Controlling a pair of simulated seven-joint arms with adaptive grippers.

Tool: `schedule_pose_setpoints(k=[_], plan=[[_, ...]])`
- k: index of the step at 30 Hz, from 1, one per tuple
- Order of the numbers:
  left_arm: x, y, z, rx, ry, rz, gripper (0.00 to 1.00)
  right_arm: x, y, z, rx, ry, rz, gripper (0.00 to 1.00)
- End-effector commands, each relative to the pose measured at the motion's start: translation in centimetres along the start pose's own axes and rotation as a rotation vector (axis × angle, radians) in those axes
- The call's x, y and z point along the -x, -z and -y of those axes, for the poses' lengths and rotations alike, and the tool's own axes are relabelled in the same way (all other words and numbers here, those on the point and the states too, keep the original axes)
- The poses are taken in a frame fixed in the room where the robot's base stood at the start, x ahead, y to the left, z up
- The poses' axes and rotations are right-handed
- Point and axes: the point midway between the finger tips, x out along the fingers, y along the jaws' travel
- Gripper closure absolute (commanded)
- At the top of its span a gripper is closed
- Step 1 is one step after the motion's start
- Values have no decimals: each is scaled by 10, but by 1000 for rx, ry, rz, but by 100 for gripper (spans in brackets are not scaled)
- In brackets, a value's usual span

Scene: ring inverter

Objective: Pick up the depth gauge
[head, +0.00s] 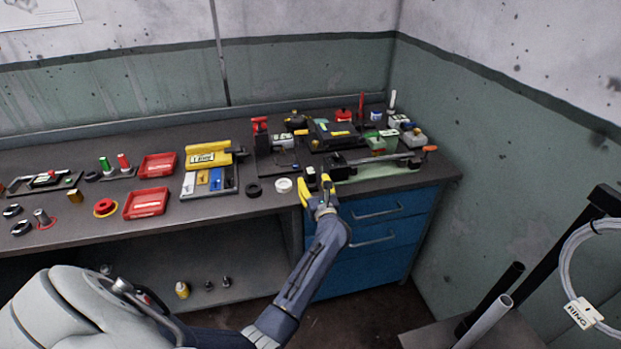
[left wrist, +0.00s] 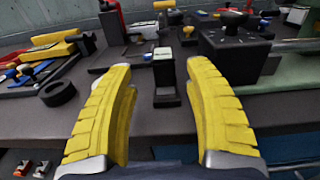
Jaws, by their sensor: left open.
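My left gripper (head: 315,186) is open at the front edge of the bench, near its right part. Its two yellow fingers also show in the left wrist view (left wrist: 160,75), spread apart with nothing held. Between and beyond the fingertips stands a small upright dark device with a pale face (left wrist: 164,72), on a dark base. It appears to be the depth gauge, though I cannot read any marking on it. In the head view a small black-and-white piece (head: 310,172) just behind the fingers looks like the same device. The fingers do not visibly grip it.
A black ring (left wrist: 58,92) lies left of the fingers, with a white ring (head: 283,185) nearby in the head view. A large black block with a knob (left wrist: 236,50) stands close on the right. Blue drawers (head: 375,235) are below the bench top.

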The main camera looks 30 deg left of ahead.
Motion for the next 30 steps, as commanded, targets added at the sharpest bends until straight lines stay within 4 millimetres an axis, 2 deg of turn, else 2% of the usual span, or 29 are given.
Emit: schedule_pose_setpoints(k=[7, 18, 29, 30], plan=[[-12, 0, 1, 0, 0, 0, 47, 0, 0, 0, 0, 0, 1, 56], [-52, -2, 5, -1, 0, 1, 47, 0, -1, -1, 0, -1, 1, 56], [-56, -1, 5, 0, 0, 0, 45, 0, -1, -2, 1, -2, 1, 56], [-56, -1, 5, 0, 0, 0, 50, 0, -1, -2, 1, -2, 1, 56]])
